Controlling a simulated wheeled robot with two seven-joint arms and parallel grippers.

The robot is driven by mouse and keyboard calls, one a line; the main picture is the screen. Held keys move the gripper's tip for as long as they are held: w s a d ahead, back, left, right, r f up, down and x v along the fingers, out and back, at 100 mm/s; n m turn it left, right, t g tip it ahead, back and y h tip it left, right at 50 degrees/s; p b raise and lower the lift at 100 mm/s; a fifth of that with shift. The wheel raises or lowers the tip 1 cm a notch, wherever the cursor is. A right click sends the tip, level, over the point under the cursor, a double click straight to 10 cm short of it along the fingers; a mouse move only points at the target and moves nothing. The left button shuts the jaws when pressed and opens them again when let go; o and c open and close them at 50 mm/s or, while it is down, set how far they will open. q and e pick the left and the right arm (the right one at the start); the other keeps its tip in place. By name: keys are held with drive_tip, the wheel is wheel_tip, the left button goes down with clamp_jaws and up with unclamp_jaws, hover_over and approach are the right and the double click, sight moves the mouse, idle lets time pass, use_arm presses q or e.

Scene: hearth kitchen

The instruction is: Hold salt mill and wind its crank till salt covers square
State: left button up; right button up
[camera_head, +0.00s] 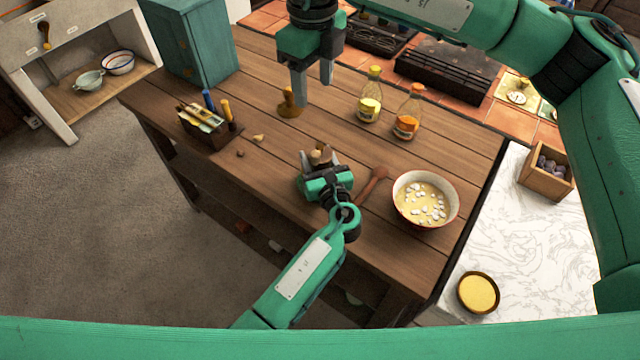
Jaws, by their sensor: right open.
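My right gripper (313,90) points down over the back of the wooden table, open, its two grey fingers apart with nothing seen between them. A small brown wooden piece with an upright knob (289,106) stands just below and left of its fingers. My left gripper (318,157) is low over the middle of the table. A small tan and brown thing (316,156) shows between its fingers; whether they grip it is unclear. I cannot tell for sure which small piece is the salt mill. No crank or salt-covered square can be made out.
A bowl of pale liquid with white pieces (426,200) stands right of my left gripper, beside a reddish-brown wooden utensil (374,184). Two bottles (370,96) (408,114) stand behind. A box of tools (207,124) is at left. The front right tabletop is clear.

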drive_tip(key=shift+r, duration=0.7)
use_arm(q)
drive_tip(key=o, duration=1.2)
drive_tip(key=shift+c, duration=0.2)
drive_tip(key=p+v, duration=0.3)
drive_tip(key=v, duration=1)
drive_tip(key=shift+s+r+p, duration=0.1)
drive_tip(key=shift+s+p, duration=0.05)
drive_tip(key=shift+p, duration=0.2)
drive_tip(key=shift+s+d, duration=0.1)
drive_tip(key=shift+s, duration=0.1)
use_arm(e)
wheel_tip(320, 180, up, 4)
drive_tip(key=shift+f, duration=0.2)
